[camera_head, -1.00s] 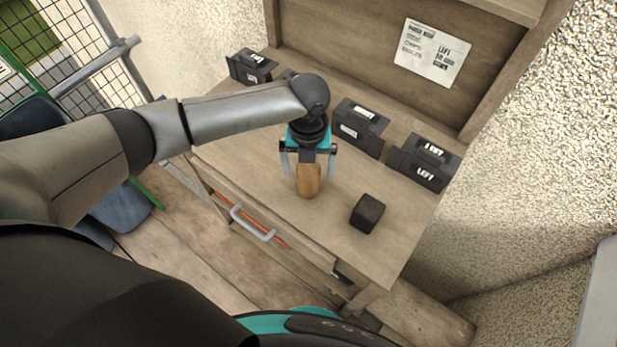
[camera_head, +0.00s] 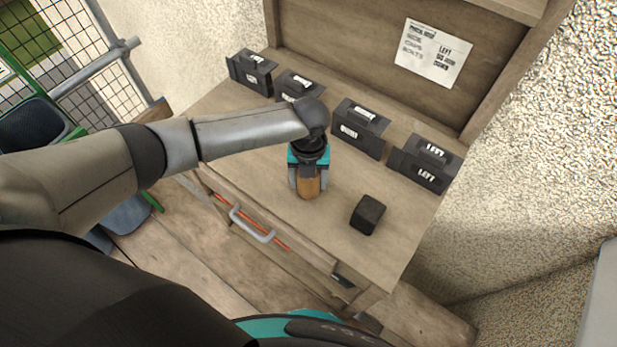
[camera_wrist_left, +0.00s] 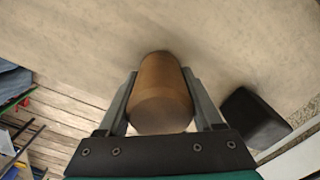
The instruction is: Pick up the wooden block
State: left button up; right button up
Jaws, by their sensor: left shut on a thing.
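The wooden block (camera_head: 309,187) is a brown, rounded piece on the workbench top. My left gripper (camera_head: 308,183) has come down over it from above, with one finger on each side. In the left wrist view the block (camera_wrist_left: 161,92) sits between the two fingers of the gripper (camera_wrist_left: 162,95), which are shut on its sides. I cannot tell whether the block is clear of the bench top. My right gripper is not in view.
A black block (camera_head: 367,214) lies on the bench (camera_head: 260,171) right of the gripper, also in the wrist view (camera_wrist_left: 254,121). Several dark labelled boxes (camera_head: 359,128) line the back. A paper sheet (camera_head: 433,53) is on the back panel. A drawer handle (camera_head: 252,224) is at the front.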

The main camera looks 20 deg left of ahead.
pick_arm(q)
jog(key=c, duration=0.8)
jog(key=shift+r, duration=0.15)
notch_tip(320, 180, up, 20)
jog(key=p, duration=0.3)
